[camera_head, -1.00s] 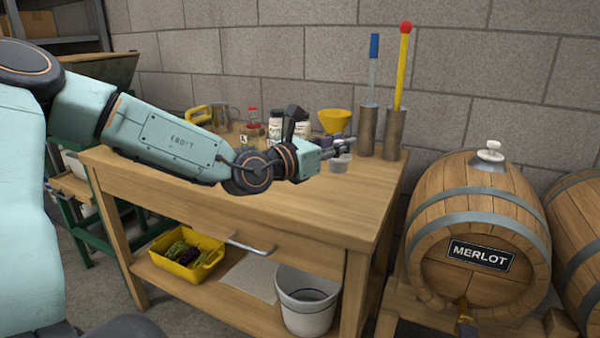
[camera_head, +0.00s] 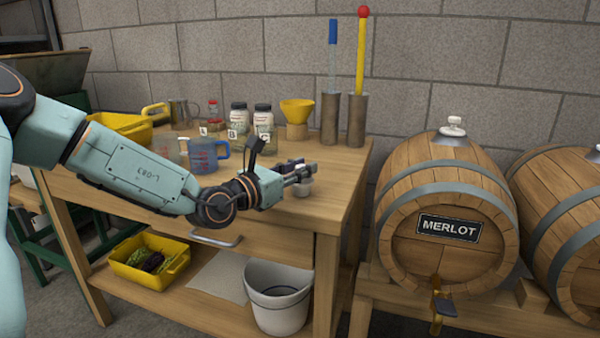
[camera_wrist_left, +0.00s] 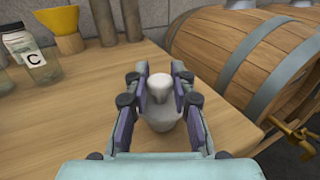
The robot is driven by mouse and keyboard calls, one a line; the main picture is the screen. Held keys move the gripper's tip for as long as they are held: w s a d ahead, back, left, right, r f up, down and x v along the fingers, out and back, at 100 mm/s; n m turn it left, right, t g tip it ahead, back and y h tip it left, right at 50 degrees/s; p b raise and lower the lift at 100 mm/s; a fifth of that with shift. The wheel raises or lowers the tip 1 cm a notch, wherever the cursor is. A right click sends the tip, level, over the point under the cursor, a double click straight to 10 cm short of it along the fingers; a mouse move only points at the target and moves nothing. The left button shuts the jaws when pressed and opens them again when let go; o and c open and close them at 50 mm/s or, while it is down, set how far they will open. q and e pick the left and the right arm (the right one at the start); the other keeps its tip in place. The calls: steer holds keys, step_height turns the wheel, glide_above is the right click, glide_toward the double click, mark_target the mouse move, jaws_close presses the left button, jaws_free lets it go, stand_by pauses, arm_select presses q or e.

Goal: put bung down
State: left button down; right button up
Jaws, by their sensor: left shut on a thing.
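The bung (camera_head: 303,190) is a small pale grey-white stopper. My left gripper (camera_head: 300,173) is shut on it, over the right part of the wooden workbench (camera_head: 335,190). In the left wrist view the bung (camera_wrist_left: 160,119) sits upright between the fingers of the left gripper (camera_wrist_left: 160,82), with its knob between the pads and its wider body below. I cannot tell whether its underside touches the bench top. My right gripper is not in view.
Jars, a blue measuring jug (camera_head: 207,155) and a yellow funnel (camera_head: 297,109) stand left of and behind the gripper. Two tall tubes (camera_head: 357,122) stand at the back right. The Merlot barrel (camera_head: 450,190) is beyond the bench's right edge. The bench's front right top is clear.

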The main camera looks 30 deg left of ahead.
arm_select(q)
steer(key=shift+s, duration=0.1)
steer(key=shift+f, duration=0.1)
steer(key=c, duration=1.1)
jaws_free()
